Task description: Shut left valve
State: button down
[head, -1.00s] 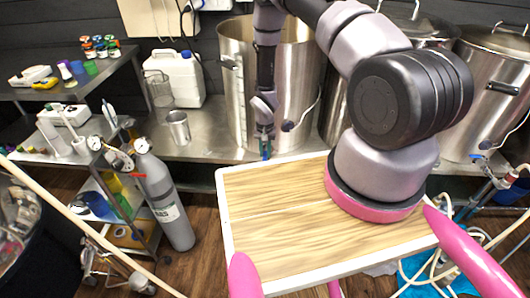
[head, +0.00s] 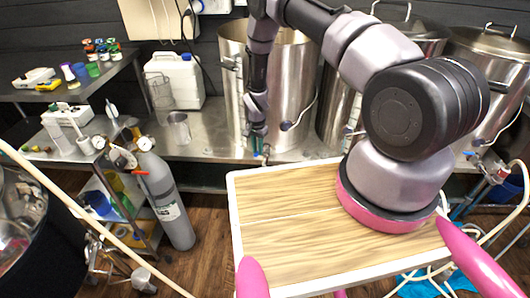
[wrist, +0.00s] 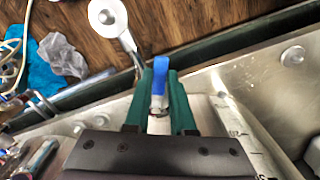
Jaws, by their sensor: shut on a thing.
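The left valve shows in the wrist view as a blue lever handle (wrist: 160,75) on a small metal body (wrist: 158,104). My gripper (wrist: 160,80) has its two green fingers on either side of the blue handle and is shut on it. In the head view my gripper (head: 261,150) is low at the front of the left steel kettle (head: 290,85). The valve is mostly hidden there behind the gripper. The exact angle of the handle to the outlet is hard to tell.
More lidded steel kettles (head: 484,75) stand to the right. A white jug (head: 178,80) and a metal cup (head: 179,128) are on the steel bench to the left. A grey gas cylinder (head: 162,195) stands before it. Hoses lie on the floor at right.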

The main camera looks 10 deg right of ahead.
jog(key=w+a+m, duration=0.2)
jog(key=w+m, duration=0.4)
jog(key=m, duration=0.6)
jog(key=shift+w, duration=0.4)
jog(key=shift+w+m, duration=0.1)
jog(key=shift+m, duration=0.2)
jog(key=c, duration=0.8)
grip_release()
jog(key=shift+o, duration=0.2)
notch_tip(320, 180, up, 11)
jog(key=shift+f, duration=0.1)
